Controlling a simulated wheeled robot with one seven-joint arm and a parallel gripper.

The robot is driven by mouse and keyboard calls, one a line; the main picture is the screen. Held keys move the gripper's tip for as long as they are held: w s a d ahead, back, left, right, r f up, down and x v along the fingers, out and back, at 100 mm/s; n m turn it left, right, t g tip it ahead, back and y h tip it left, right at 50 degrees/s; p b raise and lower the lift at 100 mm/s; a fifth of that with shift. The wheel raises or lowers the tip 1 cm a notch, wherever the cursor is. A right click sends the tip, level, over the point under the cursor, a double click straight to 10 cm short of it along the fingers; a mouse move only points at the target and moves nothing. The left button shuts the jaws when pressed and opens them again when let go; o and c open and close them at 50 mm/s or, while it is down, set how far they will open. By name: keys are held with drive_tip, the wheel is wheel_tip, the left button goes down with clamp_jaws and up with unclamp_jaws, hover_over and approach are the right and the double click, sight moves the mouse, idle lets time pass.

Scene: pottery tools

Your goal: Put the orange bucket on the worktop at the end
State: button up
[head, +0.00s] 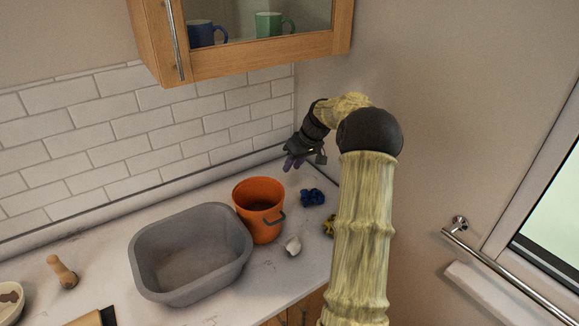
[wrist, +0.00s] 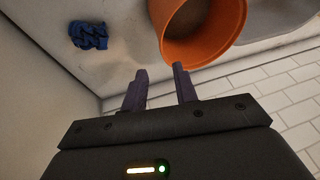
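The orange bucket (head: 262,222) stands upright on the pale worktop (head: 84,238), just right of a grey basin. It has a dark handle on its right side. In the wrist view the bucket (wrist: 207,48) is at the top, beyond my fingertips. My gripper (head: 293,163) hangs above the far right corner of the worktop, behind and to the right of the bucket. In the wrist view my gripper (wrist: 157,74) has its two fingers apart with nothing between them. The right fingertip looks close to the bucket's rim; I cannot tell whether they touch.
The grey basin (head: 163,238) sits close left of the bucket. A blue crumpled item (head: 312,197), a whitish lump (head: 292,246) and a yellow item (head: 328,226) lie to the right. A wall cabinet (head: 262,66) hangs above. A tiled wall (head: 150,133) runs behind.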

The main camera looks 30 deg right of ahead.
drive_tip(key=s+a+g+h, duration=0.1)
drive_tip(key=s+a, duration=0.2)
drive_tip(key=a, duration=0.5)
drive_tip(key=s+a, duration=0.3)
drive_tip(key=a, duration=0.5)
drive_tip(key=s+a+f, duration=0.1)
drive_tip(key=s+a, duration=0.2)
drive_tip(key=s, duration=0.4)
drive_tip(key=s+a+h, duration=0.1)
drive_tip(key=s+a, duration=0.3)
drive_tip(key=s, duration=0.2)
drive_tip(key=s+a+f+m, duration=0.1)
drive_tip(key=s+a, duration=0.3)
drive_tip(key=s, duration=0.3)
drive_tip(key=shift+s+a+f+h, duration=0.2)
drive_tip(key=shift+s+f+h, duration=0.1)
drive_tip(key=shift+s, duration=0.05)
